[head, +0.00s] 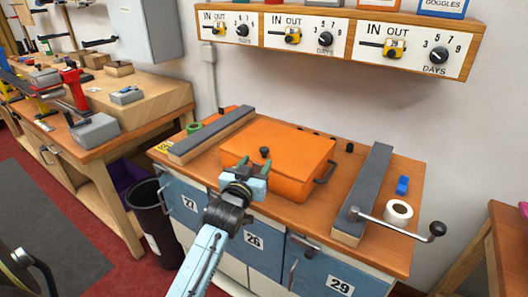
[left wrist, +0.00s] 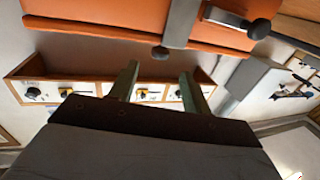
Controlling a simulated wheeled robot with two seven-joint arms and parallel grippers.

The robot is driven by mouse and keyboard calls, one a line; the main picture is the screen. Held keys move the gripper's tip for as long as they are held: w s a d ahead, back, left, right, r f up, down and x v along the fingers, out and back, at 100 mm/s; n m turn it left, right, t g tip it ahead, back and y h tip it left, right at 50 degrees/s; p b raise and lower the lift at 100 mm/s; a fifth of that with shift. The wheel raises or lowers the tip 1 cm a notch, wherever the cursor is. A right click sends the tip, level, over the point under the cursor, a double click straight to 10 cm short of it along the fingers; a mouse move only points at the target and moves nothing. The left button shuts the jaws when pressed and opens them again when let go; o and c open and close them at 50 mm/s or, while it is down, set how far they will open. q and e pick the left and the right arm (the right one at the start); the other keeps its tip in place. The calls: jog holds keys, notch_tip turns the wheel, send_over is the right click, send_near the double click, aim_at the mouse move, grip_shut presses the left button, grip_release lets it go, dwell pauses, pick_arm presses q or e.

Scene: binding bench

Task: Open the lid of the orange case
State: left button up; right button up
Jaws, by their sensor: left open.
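The orange case (head: 290,145) lies on the wooden bench top with its lid shut. A dark handle (head: 325,173) is on its right side. My left gripper (head: 254,163) is open and empty, at the front left of the case; whether it touches the case I cannot tell. In the left wrist view the two fingers (left wrist: 158,84) stand apart with nothing between them. The orange case (left wrist: 110,16) fills the top of that view, with a grey strip and dark knobs across it. My left arm hides part of the case's front. My right gripper is not in view.
Grey-topped bars lie left (head: 212,134) and right (head: 372,180) of the case. A crank handle (head: 437,229), white tape roll (head: 398,211) and blue block (head: 402,185) are at the right. A shelf with dials (head: 345,44) hangs above. A black bin (head: 150,210) stands left.

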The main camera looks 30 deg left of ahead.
aim_at(263, 152)
pick_arm(q)
jog(key=x, duration=0.6)
jog(key=shift+w+f+b, duration=0.1)
jog(key=shift+w+b, duration=0.05)
jog(key=shift+b, duration=0.2)
jog(key=shift+w+a, duration=0.15)
jog(key=shift+w, duration=0.55)
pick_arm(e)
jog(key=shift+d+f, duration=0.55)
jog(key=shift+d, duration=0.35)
